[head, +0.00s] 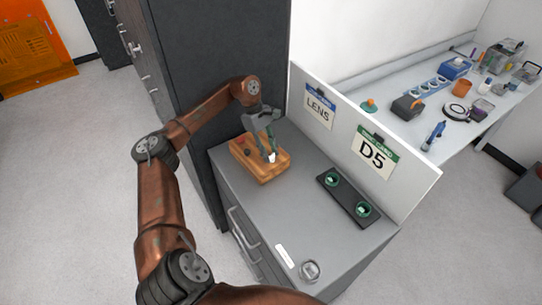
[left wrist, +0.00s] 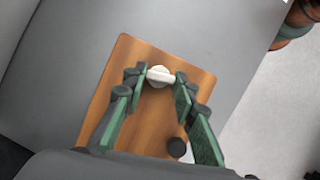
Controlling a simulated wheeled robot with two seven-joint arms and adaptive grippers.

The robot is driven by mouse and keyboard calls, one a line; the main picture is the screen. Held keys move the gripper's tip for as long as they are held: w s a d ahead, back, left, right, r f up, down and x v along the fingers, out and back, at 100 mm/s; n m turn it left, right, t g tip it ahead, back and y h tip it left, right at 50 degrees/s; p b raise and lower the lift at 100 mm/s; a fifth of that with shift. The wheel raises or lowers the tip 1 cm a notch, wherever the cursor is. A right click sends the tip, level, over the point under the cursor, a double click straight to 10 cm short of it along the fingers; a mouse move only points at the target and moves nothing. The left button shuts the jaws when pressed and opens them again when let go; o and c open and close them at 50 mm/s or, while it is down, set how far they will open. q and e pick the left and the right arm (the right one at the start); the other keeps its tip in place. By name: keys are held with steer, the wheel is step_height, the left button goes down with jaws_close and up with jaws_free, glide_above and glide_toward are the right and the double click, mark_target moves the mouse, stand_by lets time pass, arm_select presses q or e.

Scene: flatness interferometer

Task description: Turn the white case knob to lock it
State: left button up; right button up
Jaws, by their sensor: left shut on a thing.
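The wooden case (head: 262,173) sits on the grey cabinet top, near its back left corner. Its white knob (head: 272,158) is on the case's top face, and it also shows in the left wrist view (left wrist: 160,75), near one edge of the wood. My left gripper (head: 268,150) reaches down over the case. Its green-padded fingers are shut on the white knob, one on each side, as the left wrist view (left wrist: 161,76) shows. The fingers partly hide the knob in the head view. My right gripper is not in view.
A dark round knob (left wrist: 176,147) is also on the case. A black holder (head: 347,198) with two green-rimmed round pieces lies to the right, before a white panel with LENS and D5 cards (head: 374,154). A clear round piece (head: 310,270) stands near the front. The middle top is clear.

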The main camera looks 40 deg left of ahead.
arm_select(q)
steer(key=shift+w+f+m+g+b, duration=0.1)
steer(key=shift+m+g+b, duration=0.3)
steer(key=shift+m, duration=0.3)
steer(key=o, duration=1.2)
steer(key=shift+c, duration=0.2)
steer(key=v, duration=1.2)
